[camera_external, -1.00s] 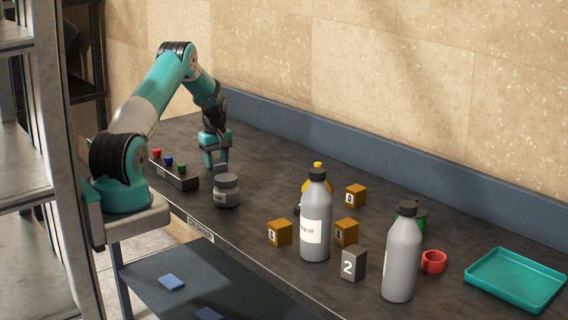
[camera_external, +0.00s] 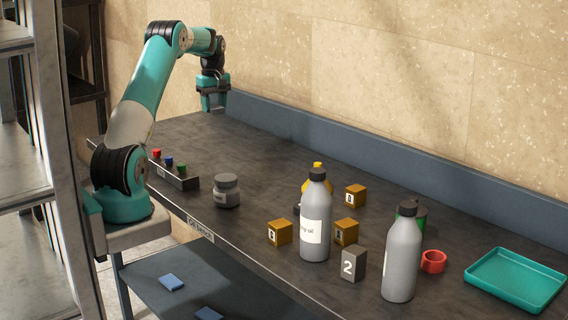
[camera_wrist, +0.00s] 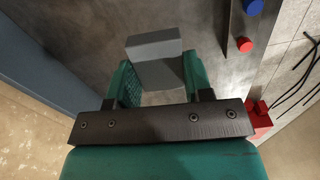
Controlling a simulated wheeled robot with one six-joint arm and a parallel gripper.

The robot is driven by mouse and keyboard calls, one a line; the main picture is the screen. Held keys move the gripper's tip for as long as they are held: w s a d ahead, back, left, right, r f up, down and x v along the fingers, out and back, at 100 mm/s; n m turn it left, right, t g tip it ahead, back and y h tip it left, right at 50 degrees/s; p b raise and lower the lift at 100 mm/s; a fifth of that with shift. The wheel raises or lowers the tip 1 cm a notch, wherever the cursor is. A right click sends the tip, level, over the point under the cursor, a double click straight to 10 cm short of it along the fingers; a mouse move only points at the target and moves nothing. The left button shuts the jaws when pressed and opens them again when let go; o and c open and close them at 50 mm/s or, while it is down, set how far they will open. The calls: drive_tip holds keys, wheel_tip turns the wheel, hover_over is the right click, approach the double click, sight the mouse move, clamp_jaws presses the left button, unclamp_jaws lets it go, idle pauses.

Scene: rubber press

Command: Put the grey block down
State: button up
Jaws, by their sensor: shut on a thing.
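My gripper (camera_external: 215,104) is raised above the far left part of the dark table (camera_external: 270,160). In the wrist view my gripper (camera_wrist: 161,65) is shut on a plain grey block (camera_wrist: 154,45), which sits between the teal fingers and sticks out past their tips. The tabletop shows beyond it. In the external view the held block is mostly hidden by the fingers. Another grey block (camera_external: 353,264), marked 2, stands on the table at the front right, far from my gripper.
A button box (camera_external: 175,178) and a grey jar (camera_external: 227,191) stand at the left. Two grey bottles (camera_external: 315,218) (camera_external: 401,260), several ochre cubes (camera_external: 280,232), a red cup (camera_external: 433,262) and a teal tray (camera_external: 515,280) occupy the right. The back left tabletop is clear.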

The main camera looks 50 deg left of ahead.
drive_tip(key=shift+r, duration=0.9)
drive_tip(key=shift+w+d+r, duration=0.1)
drive_tip(key=shift+d+r, duration=0.05)
drive_tip(key=shift+d, duration=0.15)
drive_tip(key=w+d, duration=0.1)
drive_tip(key=d, duration=0.8)
drive_tip(key=n+p, duration=0.1)
drive_tip(key=p, duration=0.1)
hover_over(251, 185)
wheel_tip(251, 185, down, 15)
drive_tip(key=shift+f, duration=2.45)
drive_tip(key=shift+f, duration=0.1)
